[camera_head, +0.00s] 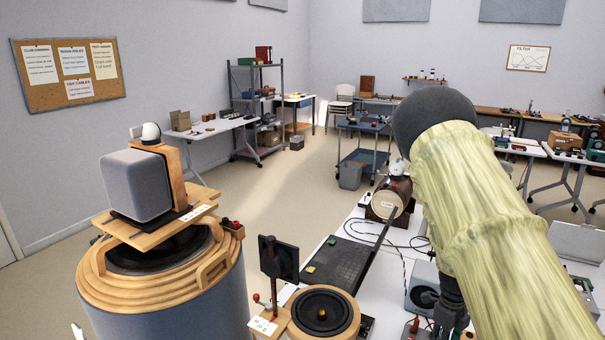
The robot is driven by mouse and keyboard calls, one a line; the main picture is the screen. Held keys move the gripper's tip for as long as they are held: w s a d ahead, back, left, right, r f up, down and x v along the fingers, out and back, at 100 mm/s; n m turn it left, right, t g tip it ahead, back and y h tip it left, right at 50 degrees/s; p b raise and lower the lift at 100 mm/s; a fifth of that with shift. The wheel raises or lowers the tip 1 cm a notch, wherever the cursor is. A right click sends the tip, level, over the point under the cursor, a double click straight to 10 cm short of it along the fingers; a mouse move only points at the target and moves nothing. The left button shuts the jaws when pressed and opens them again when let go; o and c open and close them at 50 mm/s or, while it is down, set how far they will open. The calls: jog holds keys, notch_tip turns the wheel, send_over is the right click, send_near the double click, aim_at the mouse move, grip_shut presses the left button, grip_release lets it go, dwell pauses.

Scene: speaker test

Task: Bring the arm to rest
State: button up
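My arm (490,220) fills the right of the head view, in a pale yellow-green ribbed cover with a dark grey rounded joint at its upper end. The arm is raised over the white bench. A dark part low beside the arm looks like my gripper (449,312), pointing down over the bench. Its fingers are small and partly hidden, so I cannot tell whether it is open or shut or whether it touches anything.
A large round speaker cabinet (160,272) with a grey box speaker (137,184) on top stands at left. Open floor (270,205) lies behind.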

jog(key=s+a+f+n+g+h+b, duration=0.1)
jog(key=s+a+f+n, duration=0.2)
jog(key=s+f+n, duration=0.6)
jog(key=s+a+f+n+h, duration=0.1)
jog(key=s+a+f+n, duration=0.2)
jog(key=s+f+n, duration=0.5)
jog(key=s+a+f+n+y, duration=0.1)
jog(key=s+a+n, duration=0.5)
jog(key=s, duration=0.3)
jog(key=s+a+f+n+t+y+b, duration=0.1)
jog(key=s+a+n, duration=0.6)
jog(key=s+a, duration=0.1)
jog(key=shift+s+f+t+y, duration=0.15)
jog(key=shift+s+t+y, duration=0.2)
jog(key=shift+s, duration=0.35)
jog(key=shift+a, duration=0.1)
